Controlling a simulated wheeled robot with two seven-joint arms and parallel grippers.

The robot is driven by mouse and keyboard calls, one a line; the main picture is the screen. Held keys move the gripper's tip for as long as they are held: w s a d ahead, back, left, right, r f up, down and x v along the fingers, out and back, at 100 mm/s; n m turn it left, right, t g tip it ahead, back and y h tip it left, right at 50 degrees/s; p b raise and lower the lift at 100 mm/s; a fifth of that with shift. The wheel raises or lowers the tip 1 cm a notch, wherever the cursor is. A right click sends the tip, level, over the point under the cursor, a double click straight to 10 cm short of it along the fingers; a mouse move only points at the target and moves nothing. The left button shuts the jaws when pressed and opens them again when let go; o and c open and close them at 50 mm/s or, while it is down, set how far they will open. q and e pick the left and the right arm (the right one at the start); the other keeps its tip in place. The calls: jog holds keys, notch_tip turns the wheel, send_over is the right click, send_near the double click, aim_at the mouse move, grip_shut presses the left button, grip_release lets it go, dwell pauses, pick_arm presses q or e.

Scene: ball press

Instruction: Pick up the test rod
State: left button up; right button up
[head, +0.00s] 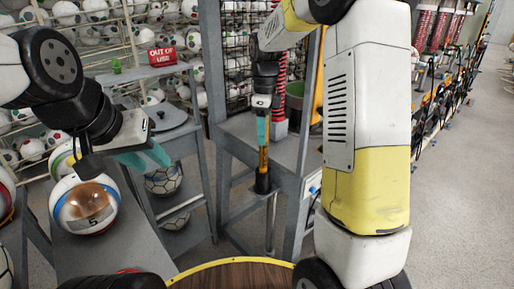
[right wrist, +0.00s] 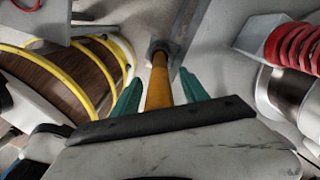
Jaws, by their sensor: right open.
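The test rod looks to be the orange rod (head: 263,158) standing upright in a black holder (head: 262,183) at the grey frame. In the right wrist view the rod (right wrist: 158,88) runs between my teal fingertips, with its far end at a grey fitting. My right gripper (head: 262,131) is open around the rod, pointing down from above; it also shows in the right wrist view (right wrist: 160,95). A gap shows between each finger and the rod. My left gripper (head: 150,157) is at the left, near a ball marked 5 (head: 88,207); its finger opening is unclear.
A grey press frame (head: 213,100) surrounds the rod area. A round wooden top with a yellow rim (head: 232,264) is at the bottom. A red sign (head: 161,55) stands on a grey stand at the left.

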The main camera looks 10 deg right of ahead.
grip_shut()
dwell(1.3)
